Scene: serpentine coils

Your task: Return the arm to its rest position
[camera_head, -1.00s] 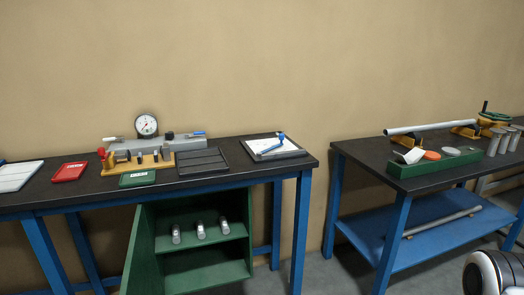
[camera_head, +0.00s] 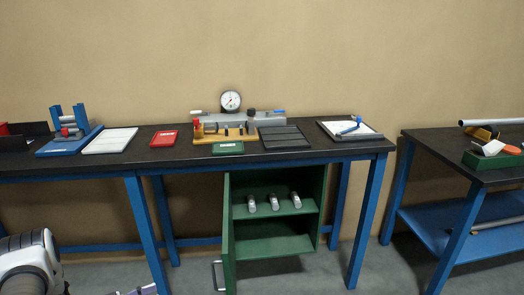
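A white and black link of my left arm (camera_head: 30,265) shows at the lower left corner of the head view. A small grey piece at the bottom edge, just right of that link, looks like the tip area of my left gripper (camera_head: 140,290). It is cut off by the frame, so its opening cannot be told, and nothing is seen held in it. It is low, in front of the bench and apart from it. My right arm and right gripper are out of view.
A dark-topped workbench (camera_head: 365,148) holds a dial gauge (camera_head: 230,101), trays and a blue stand (camera_head: 70,135). Below it, a green cabinet (camera_head: 275,246) has its door (camera_head: 228,235) open toward me, with metal cylinders inside. A second bench (camera_head: 430,148) stands right. Bare floor lies between.

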